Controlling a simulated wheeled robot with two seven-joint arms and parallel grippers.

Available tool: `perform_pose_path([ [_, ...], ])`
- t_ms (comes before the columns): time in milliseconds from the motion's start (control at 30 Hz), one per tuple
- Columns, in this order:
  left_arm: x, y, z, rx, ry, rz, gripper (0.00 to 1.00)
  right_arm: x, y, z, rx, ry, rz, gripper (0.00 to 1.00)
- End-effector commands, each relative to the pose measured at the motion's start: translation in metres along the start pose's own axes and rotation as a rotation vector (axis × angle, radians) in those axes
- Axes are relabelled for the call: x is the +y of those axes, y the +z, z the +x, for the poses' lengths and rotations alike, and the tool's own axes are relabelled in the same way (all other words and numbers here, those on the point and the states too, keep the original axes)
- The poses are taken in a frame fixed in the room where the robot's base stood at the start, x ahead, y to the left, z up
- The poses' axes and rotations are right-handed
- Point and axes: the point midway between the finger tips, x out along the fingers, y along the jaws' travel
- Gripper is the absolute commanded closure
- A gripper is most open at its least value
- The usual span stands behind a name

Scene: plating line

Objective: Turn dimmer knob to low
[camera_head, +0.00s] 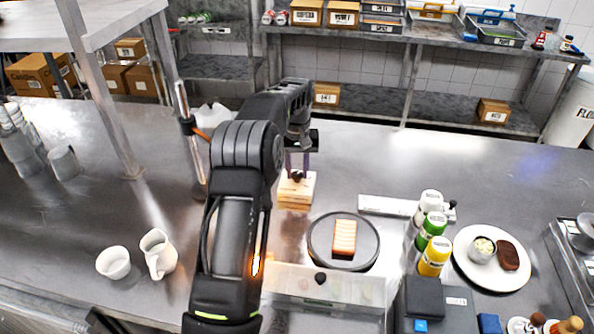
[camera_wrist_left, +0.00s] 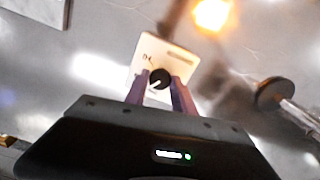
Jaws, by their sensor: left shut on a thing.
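The dimmer knob (camera_wrist_left: 160,77) is a small black round knob with a pale pointer line. It sits on a cream dimmer box (camera_wrist_left: 150,55) with small markings too blurred to read. In the head view the box (camera_head: 296,190) stands on the counter behind the round dark board, with the knob (camera_head: 297,176) on it. My left gripper (camera_head: 297,168) reaches down over the box and is shut on the knob. In the left wrist view its two purple-grey fingers (camera_wrist_left: 161,90) lie on either side of the knob. My right gripper is not in view.
A round dark board (camera_head: 318,249) with an orange-striped block is in front of the box. Several bottles (camera_head: 432,225) and a white plate (camera_head: 465,268) stand to the right. A white jug (camera_head: 158,254) and cup (camera_head: 113,263) stand left. A glowing lamp (camera_wrist_left: 211,14) shows in the wrist view.

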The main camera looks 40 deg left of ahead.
Motion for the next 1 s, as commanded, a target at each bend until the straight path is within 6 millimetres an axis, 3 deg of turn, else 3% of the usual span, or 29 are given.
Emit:
perform_pose_path([
  [500,0.0002,-0.0004,-0.001,0.002,0.001,0.386,1.0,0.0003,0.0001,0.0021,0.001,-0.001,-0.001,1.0],
  [1000,0.0,-0.0006,-0.0012,0.003,0.0,0.452,1.0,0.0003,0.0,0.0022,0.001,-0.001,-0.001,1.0],
])
